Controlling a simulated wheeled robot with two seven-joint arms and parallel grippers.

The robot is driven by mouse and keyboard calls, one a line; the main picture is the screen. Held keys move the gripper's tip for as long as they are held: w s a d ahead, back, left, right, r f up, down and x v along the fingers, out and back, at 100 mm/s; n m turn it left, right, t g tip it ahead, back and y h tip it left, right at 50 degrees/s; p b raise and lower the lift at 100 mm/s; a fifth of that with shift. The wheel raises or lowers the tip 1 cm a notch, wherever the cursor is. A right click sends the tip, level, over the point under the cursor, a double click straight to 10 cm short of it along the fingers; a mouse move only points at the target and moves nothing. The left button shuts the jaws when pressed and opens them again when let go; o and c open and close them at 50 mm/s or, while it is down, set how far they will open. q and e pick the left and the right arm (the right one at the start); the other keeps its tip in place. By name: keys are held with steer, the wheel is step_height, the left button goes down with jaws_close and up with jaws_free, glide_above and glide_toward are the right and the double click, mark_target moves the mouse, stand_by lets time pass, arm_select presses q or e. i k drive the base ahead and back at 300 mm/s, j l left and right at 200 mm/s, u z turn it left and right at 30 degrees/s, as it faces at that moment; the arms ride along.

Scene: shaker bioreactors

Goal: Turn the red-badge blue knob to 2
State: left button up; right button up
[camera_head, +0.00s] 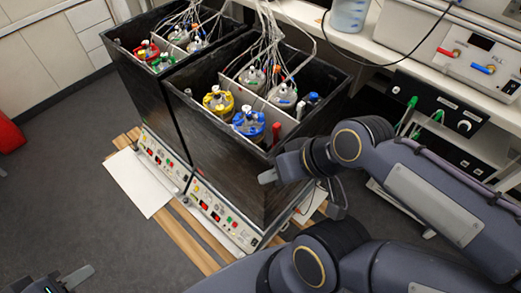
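Two black shaker bioreactors stand side by side, the left one (138,88) and the right one (222,150). Each has a cream control panel low on its front, the left panel (163,160) and the right panel (224,214), with small red and green controls. I cannot make out a red-badge blue knob or any knob setting; the panels are too small. My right gripper (302,190) is beside the right bioreactor's front right corner, its fingers apart and seemingly empty. My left gripper (60,282) is at the bottom left edge, partly cut off, away from both bioreactors.
Tubes run into colored-capped vessels in both bioreactors. At right, a white device (430,35) with a red handle (450,53) and a blue handle (484,69) stands on a bench. A white sheet (138,181) lies by the slatted wooden base (182,240).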

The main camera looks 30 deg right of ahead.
mark_target(314, 96)
steer(key=k+l, duration=0.2)
steer(key=l, duration=0.15)
steer(key=k+l, duration=0.45)
steer(key=l, duration=0.25)
steer(key=i+l, duration=0.15)
steer(key=l, duration=0.2)
steer(key=i+l, duration=0.2)
steer(key=l, duration=0.2)
steer(key=i+l, duration=0.15)
steer(key=l, duration=0.2)
steer(key=k, duration=0.35)
